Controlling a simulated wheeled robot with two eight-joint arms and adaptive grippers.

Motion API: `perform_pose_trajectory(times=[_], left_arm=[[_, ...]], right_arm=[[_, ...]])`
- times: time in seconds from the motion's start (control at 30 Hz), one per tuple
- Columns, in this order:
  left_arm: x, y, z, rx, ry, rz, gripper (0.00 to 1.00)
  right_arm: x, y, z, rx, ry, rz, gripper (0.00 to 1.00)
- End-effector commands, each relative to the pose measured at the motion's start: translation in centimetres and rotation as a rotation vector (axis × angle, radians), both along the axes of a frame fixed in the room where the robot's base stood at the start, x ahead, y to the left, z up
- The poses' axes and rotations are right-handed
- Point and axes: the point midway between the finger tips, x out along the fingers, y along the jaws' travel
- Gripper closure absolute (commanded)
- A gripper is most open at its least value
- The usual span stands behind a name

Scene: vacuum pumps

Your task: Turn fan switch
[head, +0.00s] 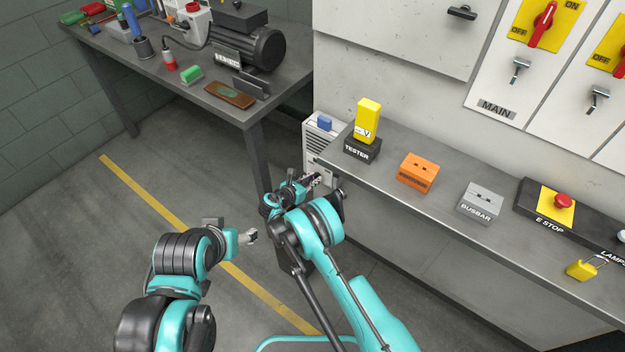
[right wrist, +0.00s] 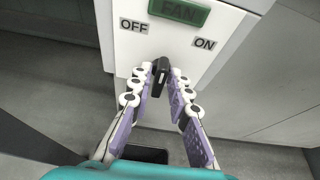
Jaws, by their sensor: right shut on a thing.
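The fan switch is a black handle (right wrist: 161,78) on a white panel (right wrist: 190,50), seen in the right wrist view. A green FAN label (right wrist: 180,11) is above it, an OFF label (right wrist: 133,26) to its upper left and an ON label (right wrist: 204,43) to its right. The handle stands roughly upright in the picture. My right gripper (right wrist: 166,88) is shut on the handle, its fingers on either side. In the head view my right gripper (head: 312,181) is at the low white fan unit (head: 318,142), and the handle is hidden. My left gripper (head: 249,237) is over the floor, touching nothing.
A grey shelf (head: 390,204) right of the fan unit holds a yellow tester (head: 367,120), an orange block (head: 417,171), a busbar block (head: 481,203) and an E-stop (head: 563,201). A bench (head: 215,103) with a motor (head: 247,50) stands behind left. Floor at left is clear.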

Motion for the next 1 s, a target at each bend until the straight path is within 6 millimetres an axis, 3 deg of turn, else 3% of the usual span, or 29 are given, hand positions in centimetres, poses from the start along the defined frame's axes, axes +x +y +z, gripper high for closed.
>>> perform_pose_trajectory(times=[0.6, 1.0], left_arm=[[0.00, 0.00, -0.02, 0.000, 0.000, 0.000, 0.34], [0.00, 0.00, -0.02, 0.000, 0.000, 0.000, 0.34]], right_arm=[[-0.27, -0.39, -0.23, 0.373, -0.268, -0.001, 1.00], [-0.31, -0.40, -0.26, 0.488, -0.353, 0.000, 1.00]])
